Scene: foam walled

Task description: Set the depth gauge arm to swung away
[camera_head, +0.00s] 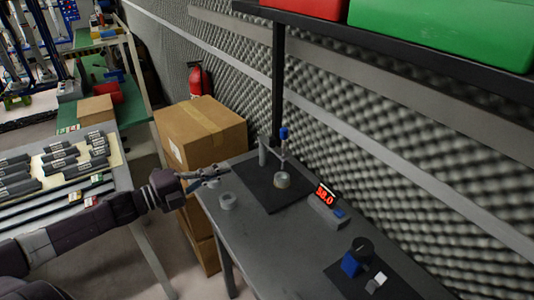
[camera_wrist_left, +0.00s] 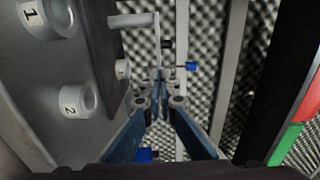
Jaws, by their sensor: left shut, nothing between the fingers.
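The depth gauge stands on a dark mat (camera_head: 252,188) at the back of the grey table. It has a grey post (camera_head: 262,153) and a thin upright spindle with a blue top (camera_head: 284,134). The spindle appears to be above a pale ring (camera_head: 282,180) on the mat; the arm joining it to the post is hard to make out. My left gripper (camera_head: 224,170) is shut and empty, left of the post and apart from it. In the left wrist view the shut fingertips (camera_wrist_left: 160,78) show near the blue top (camera_wrist_left: 191,66), with the post (camera_wrist_left: 131,20) to their left.
Numbered rings marked 1 (camera_wrist_left: 45,14) and 2 (camera_wrist_left: 77,99) stand on the table; one shows below my gripper (camera_head: 227,201). A red digital display (camera_head: 326,194) is right of the mat. A cardboard box (camera_head: 203,130) stands behind. A black shelf (camera_head: 400,48) overhangs the table.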

